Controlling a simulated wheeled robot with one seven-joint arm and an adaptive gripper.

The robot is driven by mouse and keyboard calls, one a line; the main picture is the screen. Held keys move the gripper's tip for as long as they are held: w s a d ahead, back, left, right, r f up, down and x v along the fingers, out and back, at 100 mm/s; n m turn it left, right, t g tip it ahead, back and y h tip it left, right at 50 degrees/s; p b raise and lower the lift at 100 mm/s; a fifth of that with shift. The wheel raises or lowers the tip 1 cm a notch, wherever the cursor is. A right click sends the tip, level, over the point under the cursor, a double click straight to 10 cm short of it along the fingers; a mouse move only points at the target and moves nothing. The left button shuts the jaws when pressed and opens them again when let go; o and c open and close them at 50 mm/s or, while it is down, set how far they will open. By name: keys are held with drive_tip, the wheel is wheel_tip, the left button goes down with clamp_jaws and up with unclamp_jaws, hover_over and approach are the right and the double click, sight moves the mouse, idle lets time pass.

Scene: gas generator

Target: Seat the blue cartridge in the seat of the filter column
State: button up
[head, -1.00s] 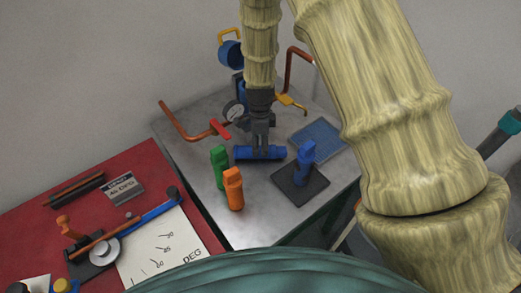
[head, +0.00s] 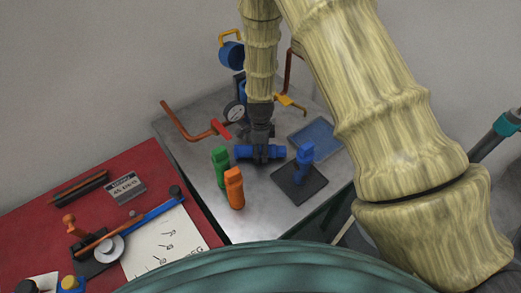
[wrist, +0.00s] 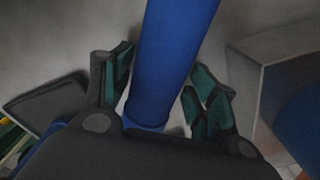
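The blue cartridge (head: 277,152), a plain cylinder, lies on its side on the grey metal bench top in the head view. My gripper (head: 261,155) points down over its middle. In the wrist view the cartridge (wrist: 172,60) runs between the green-padded fingers of my gripper (wrist: 160,95). The fingers are spread with gaps on both sides of it. A blue housing with a round blue cap (head: 231,55) and yellow handle, which seems to be the filter column, stands behind, partly hidden by my arm. Its seat cannot be made out.
A green piece (head: 221,168) and an orange piece (head: 234,190) stand close at the left. A blue piece (head: 304,158) stands on a dark pad (head: 300,185) at the right. A gauge (head: 234,112) and copper pipes are behind. A red table (head: 75,190) adjoins left.

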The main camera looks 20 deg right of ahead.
drive_tip(key=c, duration=0.7)
drive_tip(key=shift+d, duration=0.1)
drive_tip(key=shift+r+b, duration=0.15)
drive_tip(key=shift+b, duration=0.4)
drive_tip(key=r+b, duration=0.1)
drive_tip(key=r, duration=0.1)
drive_tip(key=r+b, duration=0.1)
drive_tip(key=r, duration=0.1)
drive_tip(key=d+r+b, duration=0.1)
drive_tip(key=r, duration=0.1)
drive_tip(key=shift+s+r, duration=0.2)
drive_tip(key=shift+r, duration=0.05)
drive_tip(key=s+d+b, duration=0.1)
drive_tip(key=s+d, duration=0.1)
drive_tip(key=d, duration=0.4)
drive_tip(key=s+d+b, duration=0.2)
drive_tip(key=d, duration=0.3)
drive_tip(key=s+d+b, duration=0.1)
drive_tip(key=s+d, duration=0.1)
drive_tip(key=d, duration=0.4)
drive_tip(key=shift+s+d+r+b, duration=0.1)
drive_tip(key=shift+s+d+b, duration=0.05)
drive_tip(key=shift+d+b, duration=0.25)
